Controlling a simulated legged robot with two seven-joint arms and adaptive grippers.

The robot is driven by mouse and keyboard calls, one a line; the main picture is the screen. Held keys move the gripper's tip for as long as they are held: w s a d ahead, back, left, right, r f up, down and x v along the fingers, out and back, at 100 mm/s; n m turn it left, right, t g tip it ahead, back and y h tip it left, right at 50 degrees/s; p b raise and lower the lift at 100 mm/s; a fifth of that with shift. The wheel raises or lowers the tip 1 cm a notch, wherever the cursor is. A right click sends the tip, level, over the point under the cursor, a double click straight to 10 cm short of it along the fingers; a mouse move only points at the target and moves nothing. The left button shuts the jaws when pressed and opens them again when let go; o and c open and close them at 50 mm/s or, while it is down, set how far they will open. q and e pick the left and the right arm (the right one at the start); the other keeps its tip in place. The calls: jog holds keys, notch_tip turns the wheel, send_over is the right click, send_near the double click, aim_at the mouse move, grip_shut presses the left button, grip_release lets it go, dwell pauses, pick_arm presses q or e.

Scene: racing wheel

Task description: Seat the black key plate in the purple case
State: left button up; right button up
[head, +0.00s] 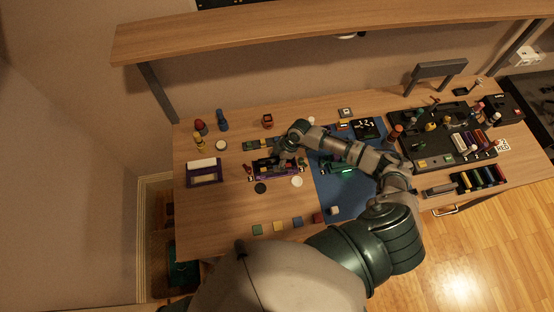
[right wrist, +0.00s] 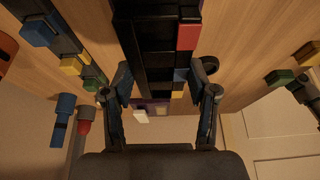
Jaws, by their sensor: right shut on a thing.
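My right gripper (head: 284,156) reaches over the left part of the table. It is shut on the black key plate (right wrist: 152,45), with one finger on each side of it in the right wrist view (right wrist: 162,90). The plate carries red, blue and yellow blocks along one side. The purple case (head: 265,174) shows beneath and around the gripper in the head view, partly covered. Purple edges also show beside the plate in the right wrist view. I cannot tell whether the plate touches the case or is level in it. My left gripper is not in view.
A purple frame with a white panel (head: 203,172) lies left of the case. A black disc (head: 260,188) and a white disc (head: 297,182) lie in front. Colored blocks line the front edge. A blue mat (head: 342,202) and a black tray (head: 408,152) are to the right. A shelf (head: 300,28) overhangs the back.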

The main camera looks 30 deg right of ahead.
jog(key=shift+f+b, duration=0.75)
jog(key=shift+f, duration=0.4)
jog(key=o, duration=1.3)
jog(key=v, duration=1.2)
jog(key=shift+d, duration=0.1)
jog(key=shift+f, duration=0.1)
